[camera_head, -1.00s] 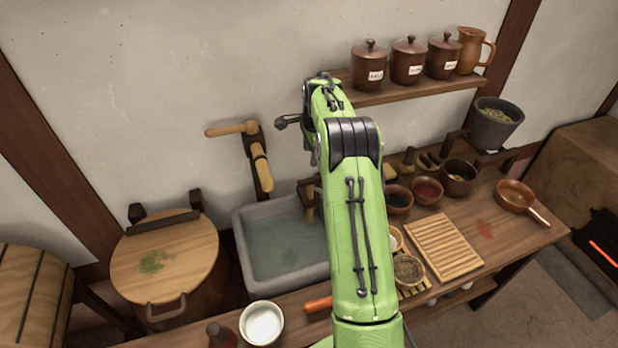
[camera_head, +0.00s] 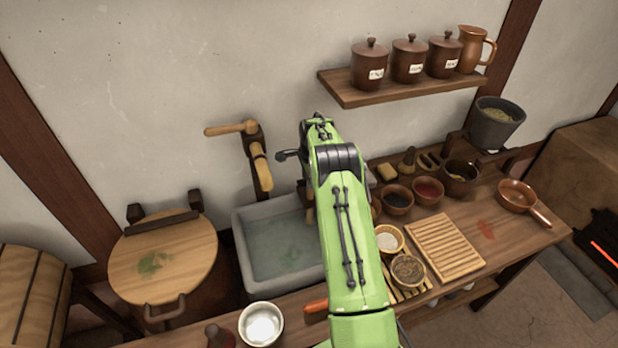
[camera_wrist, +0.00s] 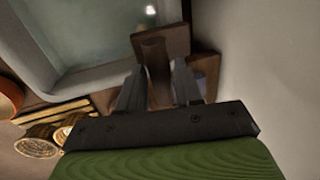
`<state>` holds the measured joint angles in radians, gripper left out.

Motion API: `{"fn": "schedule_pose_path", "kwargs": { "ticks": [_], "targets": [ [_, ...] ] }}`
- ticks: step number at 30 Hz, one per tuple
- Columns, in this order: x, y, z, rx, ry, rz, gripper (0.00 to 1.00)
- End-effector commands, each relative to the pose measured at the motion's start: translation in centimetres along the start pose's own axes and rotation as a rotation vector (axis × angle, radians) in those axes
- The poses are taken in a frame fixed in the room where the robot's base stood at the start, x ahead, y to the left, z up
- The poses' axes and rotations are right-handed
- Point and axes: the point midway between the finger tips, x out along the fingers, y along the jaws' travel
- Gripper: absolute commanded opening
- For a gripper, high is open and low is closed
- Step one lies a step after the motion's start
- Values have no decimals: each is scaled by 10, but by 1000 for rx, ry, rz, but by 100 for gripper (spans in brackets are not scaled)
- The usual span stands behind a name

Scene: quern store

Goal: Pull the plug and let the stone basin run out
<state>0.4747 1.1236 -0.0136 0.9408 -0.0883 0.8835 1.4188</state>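The grey stone basin (camera_head: 243,262) stands against the wall in the head view, holding greenish, cloudy water (camera_head: 285,248). Its corner and water also show at the upper left of the wrist view (camera_wrist: 62,85). No plug can be made out in either view. A brown wooden fitting (camera_wrist: 152,47) stands at the basin's edge in the wrist view. My gripper (camera_wrist: 160,68) has its two dark fingers apart, with part of the fitting showing between them; I cannot tell whether they touch it. In the head view my green arm covers the basin's right end and hides the gripper.
A wooden crank (camera_head: 258,165) is on the wall above the basin. A lidded tub (camera_head: 190,250) stands left. A white bowl (camera_head: 262,325) and a carrot (camera_head: 316,306) lie in front. Small bowls and a slatted board (camera_head: 445,245) crowd the counter right; a jar shelf (camera_head: 400,92) hangs above.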

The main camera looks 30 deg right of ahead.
Motion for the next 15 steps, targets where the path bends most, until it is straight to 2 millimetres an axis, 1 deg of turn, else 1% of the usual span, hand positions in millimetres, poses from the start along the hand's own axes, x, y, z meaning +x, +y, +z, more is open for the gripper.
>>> {"fn": "schedule_pose_path", "kwargs": {
  "ticks": [1, 6, 13, 15],
  "targets": [
    [0, 0, 0, 0, 0, 0, 27],
    [0, 0, 0, 0, 0, -1, 1],
    [-1, -1, 0, 0, 0, -2, 0],
    [-4, -2, 0, 0, 0, -3, 0]
  ]
}}
